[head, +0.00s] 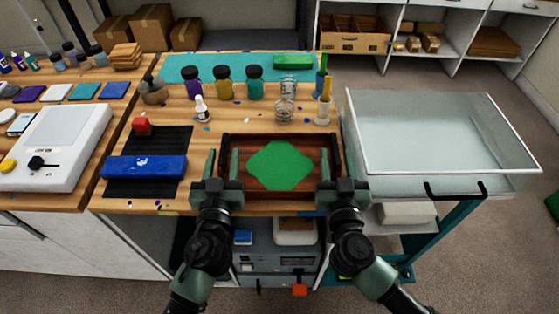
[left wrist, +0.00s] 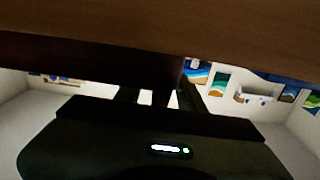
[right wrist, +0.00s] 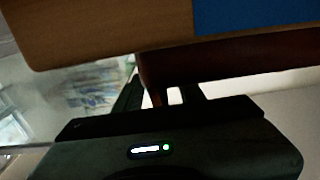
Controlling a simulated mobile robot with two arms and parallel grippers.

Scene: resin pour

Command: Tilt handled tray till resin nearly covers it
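The handled tray (head: 241,182) is brown wood with dark end walls and sits at the front of the workbench in the head view, looking level. Green resin (head: 280,166) lies in a rough diamond in its middle, leaving brown floor bare around it, mostly at the corners. My left gripper (head: 222,165) stands at the tray's left end, fingers apart on either side of the dark end. My right gripper (head: 336,165) stands likewise at the right end. Both look open; contact with the handles is hard to see. The wrist views show dark wood close by, but not the resin.
A blue block (head: 144,167) lies on a black mat (head: 161,143) left of the tray. Several jars, a white bottle (head: 202,109) and clear cups (head: 286,104) stand behind it. A clear-walled bin (head: 430,140) is at the right. Bench is bare just behind the tray.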

